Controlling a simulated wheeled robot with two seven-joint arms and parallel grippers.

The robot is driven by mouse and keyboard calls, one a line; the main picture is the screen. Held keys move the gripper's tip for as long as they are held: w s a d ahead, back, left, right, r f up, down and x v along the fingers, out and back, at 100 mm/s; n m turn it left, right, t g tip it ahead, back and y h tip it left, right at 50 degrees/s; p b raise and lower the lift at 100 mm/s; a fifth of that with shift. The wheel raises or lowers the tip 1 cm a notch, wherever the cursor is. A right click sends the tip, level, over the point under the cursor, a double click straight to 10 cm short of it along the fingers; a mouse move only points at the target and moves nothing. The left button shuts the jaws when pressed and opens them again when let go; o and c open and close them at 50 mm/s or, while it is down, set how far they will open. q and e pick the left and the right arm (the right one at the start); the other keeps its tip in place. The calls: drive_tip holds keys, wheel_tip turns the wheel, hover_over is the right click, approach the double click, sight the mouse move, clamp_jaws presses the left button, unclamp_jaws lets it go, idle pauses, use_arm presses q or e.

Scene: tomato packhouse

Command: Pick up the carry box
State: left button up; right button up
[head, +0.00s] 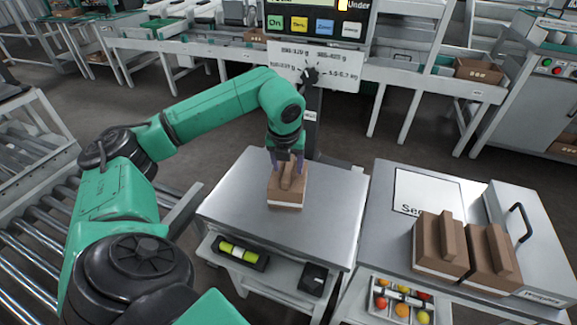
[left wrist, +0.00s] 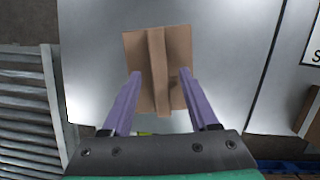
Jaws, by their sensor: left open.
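A brown cardboard carry box (head: 286,197) with a raised middle ridge and a white band near its base stands on the steel plate (head: 240,195) of the middle table. It also shows in the left wrist view (left wrist: 176,55). My left gripper (head: 286,160) points down at the box from above. Its purple fingers (left wrist: 161,75) are open, one on each side of the ridge. I cannot tell whether they touch the box. My right gripper is not in view.
Two similar brown boxes (head: 440,245) stand on the right table, near a white sign (head: 427,190) and a metal case with a black handle (head: 519,220). A display post (head: 312,120) rises behind the plate. A roller conveyor (head: 40,250) lies left. The plate around the box is clear.

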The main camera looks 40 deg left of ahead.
use_arm(q)
clamp_jaws()
drive_tip(key=shift+r, duration=0.1)
